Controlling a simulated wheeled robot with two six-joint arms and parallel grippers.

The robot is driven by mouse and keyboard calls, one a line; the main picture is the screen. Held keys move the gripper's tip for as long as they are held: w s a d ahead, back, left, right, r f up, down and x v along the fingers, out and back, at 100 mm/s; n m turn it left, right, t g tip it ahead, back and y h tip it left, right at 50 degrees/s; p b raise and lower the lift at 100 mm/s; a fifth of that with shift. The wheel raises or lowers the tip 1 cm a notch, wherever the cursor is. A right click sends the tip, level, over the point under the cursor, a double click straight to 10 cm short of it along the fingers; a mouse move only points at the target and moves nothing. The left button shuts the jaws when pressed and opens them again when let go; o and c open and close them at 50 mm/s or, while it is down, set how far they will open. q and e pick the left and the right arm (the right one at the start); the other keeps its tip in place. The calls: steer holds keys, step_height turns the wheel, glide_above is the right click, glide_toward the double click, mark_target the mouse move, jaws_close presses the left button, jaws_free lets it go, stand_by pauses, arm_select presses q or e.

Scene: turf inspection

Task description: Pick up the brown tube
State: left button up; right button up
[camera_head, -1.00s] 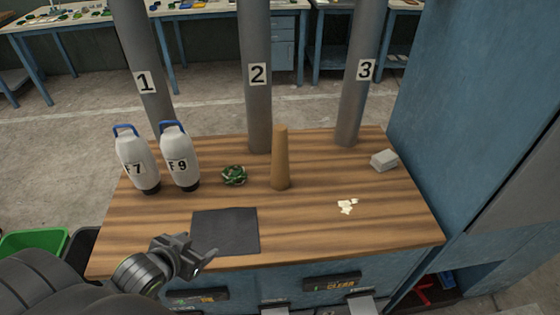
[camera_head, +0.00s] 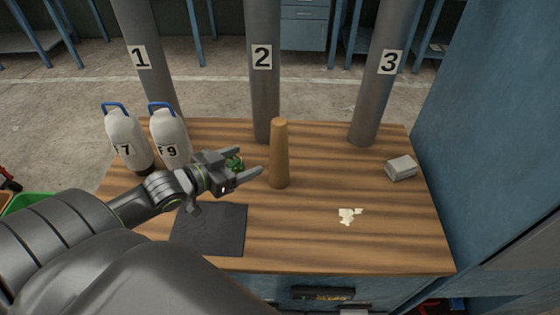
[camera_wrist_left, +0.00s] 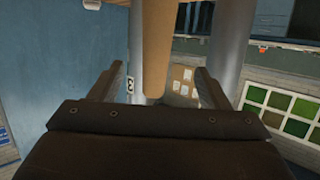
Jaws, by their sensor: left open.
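The brown tube (camera_head: 279,155) stands upright on the wooden table (camera_head: 310,240), a little narrower at its top. My left gripper (camera_head: 246,164) is open and empty just left of the tube, with its fingers pointing toward it. In the left wrist view the tube (camera_wrist_left: 157,50) appears ahead, between the two open fingers (camera_wrist_left: 152,82), and a gap to the gripper still shows. My right gripper is not in view.
A green item (camera_head: 235,162) lies behind my left gripper, partly hidden. Two white bottles (camera_head: 127,137) (camera_head: 171,140) stand at left, a dark mat (camera_head: 222,235) in front. White scraps (camera_head: 349,216) and a grey-white block (camera_head: 401,168) lie right. Numbered pipes (camera_head: 264,85) rise behind.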

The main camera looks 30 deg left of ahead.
mark_target(272, 150)
arm_select(q)
steer(key=b+x, duration=0.1)
steer(key=x, duration=0.7)
steer(key=shift+w+d, duration=0.15)
steer(key=shift+w, duration=0.1)
steer(key=shift+x, duration=0.8)
steer(key=x, duration=0.3)
steer(key=shift+w+d+p, duration=0.15)
steer(key=shift+d+p, duration=0.15)
steer(key=shift+p, duration=0.1)
steer(key=shift+w+d, duration=0.1)
steer(key=shift+w, duration=0.2)
steer(key=shift+w+f, duration=0.15)
steer(key=c, duration=1.1)
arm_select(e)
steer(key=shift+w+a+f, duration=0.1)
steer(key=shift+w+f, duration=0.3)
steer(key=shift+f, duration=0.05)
